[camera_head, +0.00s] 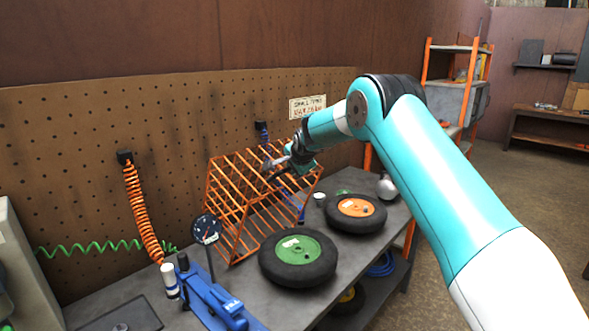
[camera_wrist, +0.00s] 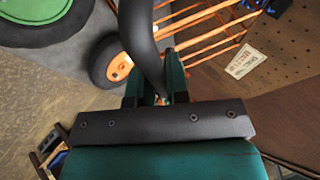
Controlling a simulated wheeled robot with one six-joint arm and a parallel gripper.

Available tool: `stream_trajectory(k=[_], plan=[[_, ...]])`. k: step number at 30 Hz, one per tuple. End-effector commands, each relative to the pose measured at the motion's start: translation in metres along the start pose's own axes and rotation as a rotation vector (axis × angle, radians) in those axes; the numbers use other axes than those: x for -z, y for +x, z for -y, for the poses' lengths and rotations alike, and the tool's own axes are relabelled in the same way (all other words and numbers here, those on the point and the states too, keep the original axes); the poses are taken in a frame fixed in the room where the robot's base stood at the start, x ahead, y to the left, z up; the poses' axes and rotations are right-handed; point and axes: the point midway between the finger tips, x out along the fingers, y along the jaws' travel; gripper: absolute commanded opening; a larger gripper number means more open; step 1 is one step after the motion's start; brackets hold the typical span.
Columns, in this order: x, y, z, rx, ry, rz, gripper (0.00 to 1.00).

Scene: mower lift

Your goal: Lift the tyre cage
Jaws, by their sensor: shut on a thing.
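The tyre cage (camera_head: 232,200), a frame of orange bars, stands at a slant on the grey bench against the pegboard. My gripper (camera_head: 277,168) is at its upper right part. In the wrist view, the two teal fingers of my gripper (camera_wrist: 156,78) are shut on a dark curved bar (camera_wrist: 138,35), which looks like part of the cage; its joint to the cage is not clear. Orange cage bars (camera_wrist: 208,38) show beyond it. Whether the cage's base touches the bench is hard to tell.
A green-hubbed tyre (camera_head: 298,258) and an orange-hubbed tyre (camera_head: 356,213) lie on the bench in front of the cage. A gauge (camera_head: 206,230) and a blue tool (camera_head: 215,305) stand at the left. An orange coiled hose (camera_head: 143,210) hangs from the pegboard.

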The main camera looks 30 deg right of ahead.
Motion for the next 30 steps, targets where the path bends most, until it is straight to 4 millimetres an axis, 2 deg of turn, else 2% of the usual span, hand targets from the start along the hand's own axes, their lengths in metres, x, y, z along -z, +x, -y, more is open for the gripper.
stream_trajectory(k=[5,6,8,9,20,25,30], plan=[[0.0,0.001,-0.001,-0.002,0.0,-0.001,0.0],[0.0,0.001,-0.001,-0.002,0.0,-0.001,0.25],[0.0,0.001,-0.001,-0.002,0.0,0.0,0.39],[0.0,0.001,-0.001,-0.002,0.0,0.0,0.4],[0.0,-0.005,-0.001,0.001,0.0,0.0,0.4],[-0.001,-0.028,-0.002,0.003,-0.001,-0.001,0.4],[-0.001,-0.067,-0.002,0.005,-0.001,-0.001,0.4]])
